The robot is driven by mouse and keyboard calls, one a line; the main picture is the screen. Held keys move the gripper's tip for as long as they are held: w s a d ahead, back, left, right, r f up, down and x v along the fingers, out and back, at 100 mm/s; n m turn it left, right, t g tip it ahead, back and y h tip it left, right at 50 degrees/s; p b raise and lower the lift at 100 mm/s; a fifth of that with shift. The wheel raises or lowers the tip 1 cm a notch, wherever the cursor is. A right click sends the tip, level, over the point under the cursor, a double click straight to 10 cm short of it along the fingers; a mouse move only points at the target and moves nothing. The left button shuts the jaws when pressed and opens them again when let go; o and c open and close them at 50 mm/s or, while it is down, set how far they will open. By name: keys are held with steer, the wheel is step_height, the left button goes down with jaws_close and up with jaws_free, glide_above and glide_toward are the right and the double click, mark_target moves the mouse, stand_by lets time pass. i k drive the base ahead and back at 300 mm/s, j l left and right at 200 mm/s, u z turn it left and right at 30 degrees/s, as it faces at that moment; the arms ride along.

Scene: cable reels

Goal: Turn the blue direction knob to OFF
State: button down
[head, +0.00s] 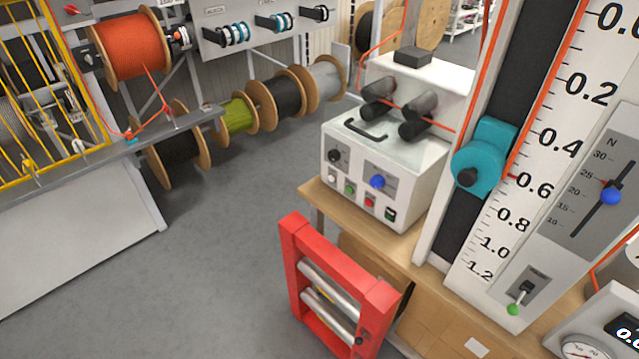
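The blue direction knob (377,182) sits on the front panel of a white control box (428,168), right of a black knob (335,156). The plate beside the blue knob carries markings too small to read, and I cannot tell which way the knob points. My gripper is not in view.
The box stands on a wooden bench (318,194), with small buttons below its knobs. A red roller frame (293,262) stands in front of the bench. A tall scale (566,125) with a teal slider (482,158) rises at right. Grey floor (225,240) is clear at left.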

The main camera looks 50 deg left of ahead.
mark_target(377, 182)
steer(key=u, duration=1.65)
steer(key=k+j, duration=0.05)
